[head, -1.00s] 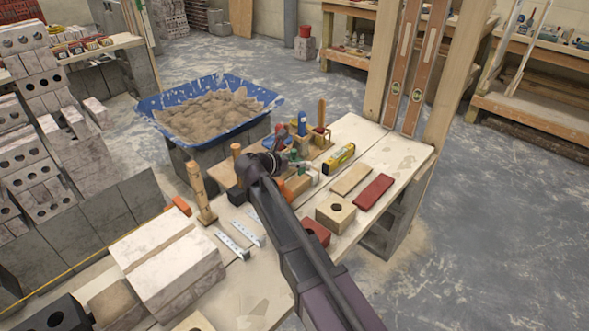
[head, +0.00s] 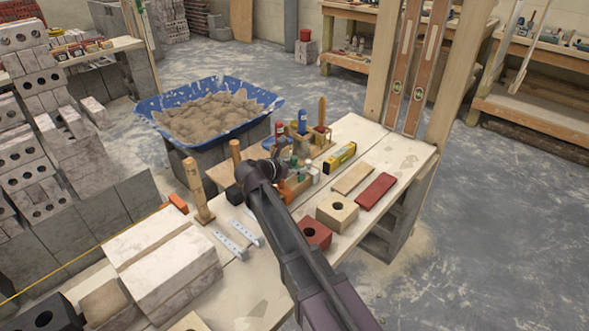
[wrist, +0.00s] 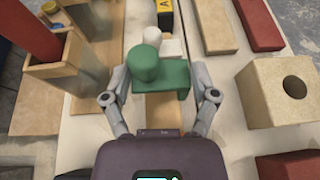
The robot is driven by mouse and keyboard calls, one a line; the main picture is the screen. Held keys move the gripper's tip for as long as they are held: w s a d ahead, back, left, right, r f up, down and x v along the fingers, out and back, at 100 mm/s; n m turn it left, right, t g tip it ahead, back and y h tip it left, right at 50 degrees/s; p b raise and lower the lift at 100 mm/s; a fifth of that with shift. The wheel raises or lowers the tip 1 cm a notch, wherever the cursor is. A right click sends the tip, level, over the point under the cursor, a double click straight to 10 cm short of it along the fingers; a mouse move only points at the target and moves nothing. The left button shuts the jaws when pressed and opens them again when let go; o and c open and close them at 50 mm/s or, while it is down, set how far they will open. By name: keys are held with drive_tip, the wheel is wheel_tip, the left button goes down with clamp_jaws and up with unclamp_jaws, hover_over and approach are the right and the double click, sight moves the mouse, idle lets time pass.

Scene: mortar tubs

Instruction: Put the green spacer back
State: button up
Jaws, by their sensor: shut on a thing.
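The green spacer (wrist: 172,77), a block with a round green knob on top, sits between my fingers in the wrist view. My gripper (wrist: 160,97) is shut on it from both sides. A wooden strip shows just below the spacer; I cannot tell whether the two touch. Left of it stands a wooden holder (wrist: 88,72) with open slots, holding a red piece and a yellow-topped piece. In the head view my arm hides much of the gripper and spacer at the middle of the bench.
White pieces (wrist: 172,47) stand just beyond the spacer. The yellow level (head: 340,157), wooden strip (head: 353,178), red strip (head: 375,191) and holed tan block (head: 337,213) lie to the right. A blue mortar tub (head: 160,104) stands behind the bench.

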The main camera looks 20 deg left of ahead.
drive_tip(key=shift+f+b, duration=0.6)
drive_tip(key=shift+b, duration=0.05)
drive_tip(key=o, duration=1.1)
drive_tip(key=shift+r, duration=0.15)
drive_tip(key=shift+r+p, duration=0.6)
drive_tip(key=shift+p, duration=0.15)
drive_tip(key=p+v, duration=0.4)
drive_tip(key=v, duration=0.8)
drive_tip(key=shift+f, duration=0.2)
